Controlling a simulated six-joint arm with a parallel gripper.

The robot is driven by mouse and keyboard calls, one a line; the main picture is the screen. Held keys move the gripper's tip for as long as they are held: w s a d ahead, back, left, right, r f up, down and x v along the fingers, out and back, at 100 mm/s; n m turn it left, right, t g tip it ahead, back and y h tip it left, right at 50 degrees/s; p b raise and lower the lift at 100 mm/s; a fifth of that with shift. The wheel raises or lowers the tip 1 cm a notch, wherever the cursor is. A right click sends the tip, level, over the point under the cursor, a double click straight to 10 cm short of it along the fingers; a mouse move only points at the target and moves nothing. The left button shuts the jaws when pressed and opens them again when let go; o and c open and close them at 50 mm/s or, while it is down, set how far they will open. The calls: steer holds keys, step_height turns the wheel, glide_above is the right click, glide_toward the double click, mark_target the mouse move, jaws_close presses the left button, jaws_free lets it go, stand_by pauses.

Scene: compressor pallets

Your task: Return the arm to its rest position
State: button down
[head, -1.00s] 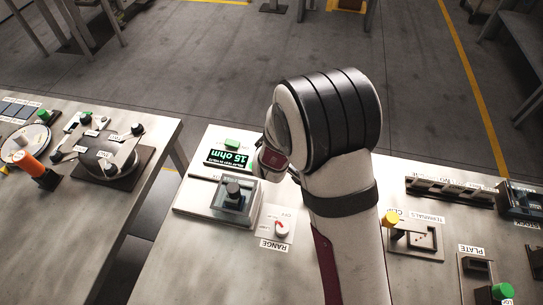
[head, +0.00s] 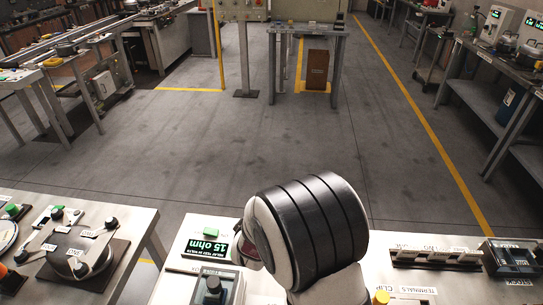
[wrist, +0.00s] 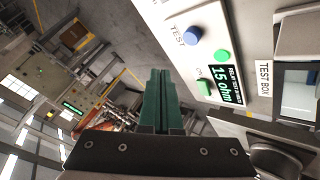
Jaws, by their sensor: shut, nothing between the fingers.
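My gripper (wrist: 161,100) shows in the wrist view as two green fingers pressed together, with nothing between them. In the head view my arm hides the gripper. The wrist view has the test box panel to the right of the fingers, with a green "15 ohm" display (wrist: 226,84), a blue button (wrist: 193,36) and green buttons. The fingers are apart from the panel. In the head view the same display (head: 207,246) is just left of my arm.
A bench with a round compressor (head: 77,250) stands at the left. Right of my arm are a labelled rack (head: 437,256) and a dark block (head: 510,258). Open grey floor (head: 240,140) lies beyond, with more benches around it.

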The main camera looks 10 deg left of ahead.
steer(key=s+d+r+m+g+y, duration=0.1)
steer(key=s+d+r+m+g, duration=0.3)
steer(key=s+d+r+m, duration=0.65)
steer(key=s+d+r+m+g, duration=0.1)
steer(key=s+d+m+g, duration=0.1)
steer(key=s, duration=0.8)
steer(key=s+d+r+m+g+h, duration=0.1)
steer(key=s+d+m+g, duration=0.2)
steer(key=s, duration=0.7)
steer(key=shift+s+d+m, duration=0.4)
steer(key=shift+d+m, duration=0.25)
steer(key=shift+d, duration=0.2)
